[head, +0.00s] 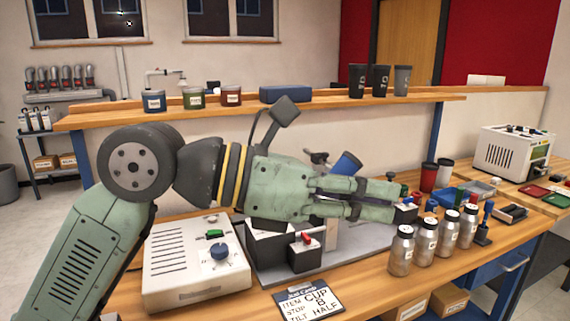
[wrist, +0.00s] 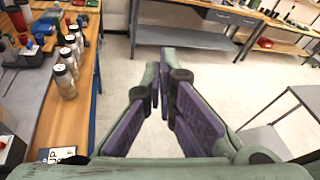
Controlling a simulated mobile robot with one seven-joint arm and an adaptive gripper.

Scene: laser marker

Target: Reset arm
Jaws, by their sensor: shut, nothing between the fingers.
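My gripper (head: 380,198) reaches out to the right over the workbench in the head view, its green fingers level above the grey plate (head: 345,252) of the marker station. In the wrist view its fingers (wrist: 165,72) come together at the tips with nothing between them. A blue cylinder (head: 346,163) shows just behind my gripper; I cannot tell what it rests on. The white control box (head: 186,262) with a green switch and blue knob stands below my arm. My forearm and fingers hide part of the station.
Several silver bottles (head: 401,251) stand at the bench's right front. Cups and a blue case (head: 286,94) stand on the raised shelf. In the wrist view, open floor (wrist: 205,80) lies beyond my fingers.

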